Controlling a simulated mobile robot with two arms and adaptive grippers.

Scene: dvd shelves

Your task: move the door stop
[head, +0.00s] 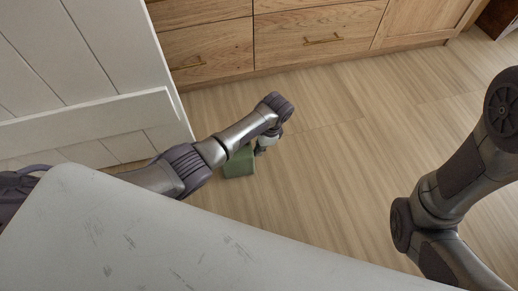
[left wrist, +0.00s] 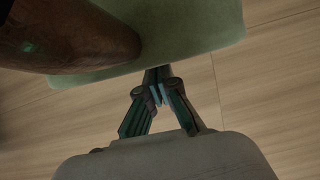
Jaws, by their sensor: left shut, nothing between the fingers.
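The door stop appears to be the green block (head: 239,163), which sits on the wooden floor beside the white panelled door. My left gripper (head: 262,150) is low, just to the right of the block, partly hidden under my wrist. In the left wrist view the green block (left wrist: 195,38) fills the top, and the shut fingertips (left wrist: 158,74) end at or very near its edge, with nothing between them. I cannot tell whether they touch it. My right gripper is out of view; only part of my right arm shows.
The white door (head: 80,60) stands at the left. Wooden drawers (head: 310,30) with brass handles line the back. The wooden floor (head: 340,150) is clear between the block and my right arm. A dark rounded shape covers the upper left of the left wrist view.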

